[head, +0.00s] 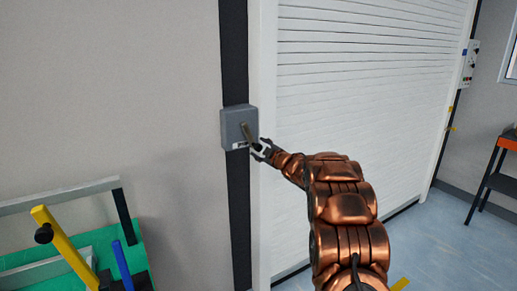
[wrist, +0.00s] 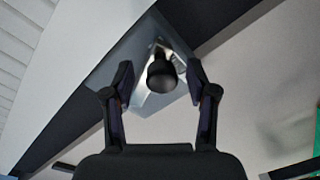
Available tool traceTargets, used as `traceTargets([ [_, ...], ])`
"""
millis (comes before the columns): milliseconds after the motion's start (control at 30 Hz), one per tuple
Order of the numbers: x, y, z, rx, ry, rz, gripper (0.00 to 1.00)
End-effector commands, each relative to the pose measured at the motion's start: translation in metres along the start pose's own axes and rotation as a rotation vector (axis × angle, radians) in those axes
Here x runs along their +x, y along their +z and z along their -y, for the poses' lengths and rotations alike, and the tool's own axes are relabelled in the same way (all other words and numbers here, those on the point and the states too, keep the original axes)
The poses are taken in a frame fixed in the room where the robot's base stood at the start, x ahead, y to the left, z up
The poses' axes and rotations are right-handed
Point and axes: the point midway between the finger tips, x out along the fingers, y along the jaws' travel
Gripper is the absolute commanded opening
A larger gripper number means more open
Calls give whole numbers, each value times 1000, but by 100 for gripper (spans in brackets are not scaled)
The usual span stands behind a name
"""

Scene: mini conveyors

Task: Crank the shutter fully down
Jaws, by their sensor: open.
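The white slatted shutter (head: 365,75) fills the opening right of the wall post. Its lower part is partly hidden by my arm, and a dark line runs along the floor there; I cannot tell whether a gap remains. A grey crank box (head: 230,118) is mounted on a dark vertical strip left of the shutter. Its short crank handle (head: 247,132) slants down to the right. My gripper (head: 264,149) is at the handle's lower end. In the wrist view, the handle's dark round knob (wrist: 161,74) sits between the two open fingers (wrist: 159,80), with space on both sides.
A green-topped bench (head: 70,250) with a grey frame, a yellow lever (head: 65,245) and a blue lever (head: 122,264) stands at lower left. A control panel (head: 468,64) hangs at far right. An orange-and-black stand (head: 500,160) is at the right edge.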

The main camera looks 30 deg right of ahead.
Motion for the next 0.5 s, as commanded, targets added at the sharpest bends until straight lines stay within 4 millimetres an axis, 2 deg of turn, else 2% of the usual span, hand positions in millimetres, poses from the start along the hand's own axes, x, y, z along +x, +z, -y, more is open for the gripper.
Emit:
traceTargets([
  [500,-72,0,-1,0,2,2,57],
])
